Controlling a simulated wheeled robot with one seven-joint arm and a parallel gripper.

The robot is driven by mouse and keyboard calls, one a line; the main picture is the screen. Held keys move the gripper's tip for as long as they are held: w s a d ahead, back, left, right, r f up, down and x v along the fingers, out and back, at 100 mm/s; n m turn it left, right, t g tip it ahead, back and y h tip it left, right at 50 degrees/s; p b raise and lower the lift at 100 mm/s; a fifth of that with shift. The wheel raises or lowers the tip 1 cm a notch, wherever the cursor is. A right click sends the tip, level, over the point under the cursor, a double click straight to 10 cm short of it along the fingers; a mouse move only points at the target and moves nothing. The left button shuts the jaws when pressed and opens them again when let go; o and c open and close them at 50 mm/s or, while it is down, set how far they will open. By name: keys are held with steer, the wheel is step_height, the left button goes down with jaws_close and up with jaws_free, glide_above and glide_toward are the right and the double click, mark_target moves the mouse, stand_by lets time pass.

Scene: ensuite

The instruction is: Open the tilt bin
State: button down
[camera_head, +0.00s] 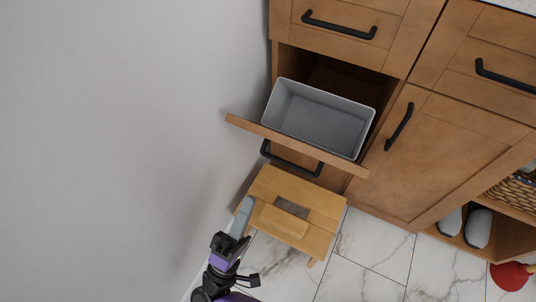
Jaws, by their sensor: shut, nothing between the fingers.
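The tilt bin's wooden front panel (240,125) is tipped outward from the cabinet, with its top edge leaning toward the wall and floor. A grey rectangular bin (318,120) sits behind the panel, and its empty inside is visible. The panel's black bar handle (292,163) is on the outer face, below the top edge and partly hidden by it.
A wooden step stool (322,207) stands below the panel. A closed drawer (340,22) is above, a closed door (430,155) to the right. Slippers (478,228) and a red plunger (510,276) are lower right.

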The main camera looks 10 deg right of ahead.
mark_target(275, 136)
steer(key=x, duration=1.2)
steer(key=shift+w+d+r+p, duration=0.2)
steer(key=shift+w+r+p, duration=0.1)
steer(key=shift+p, duration=0.15)
steer(key=r+p, duration=0.1)
steer(key=w+d+r+p, duration=0.1)
steer(key=p, duration=0.1)
steer(key=shift+w+d+r+g+y, duration=0.2)
steer(key=shift+w+g+y, duration=0.1)
steer(key=shift+g, duration=0.1)
steer(key=shift+w+d+r+p, duration=0.2)
steer(key=shift+w+d+p, duration=0.1)
steer(key=shift+w+p, duration=0.25)
steer(key=shift+s+g, duration=0.1)
steer(key=shift+g, duration=0.2)
steer(key=shift+f, duration=0.15)
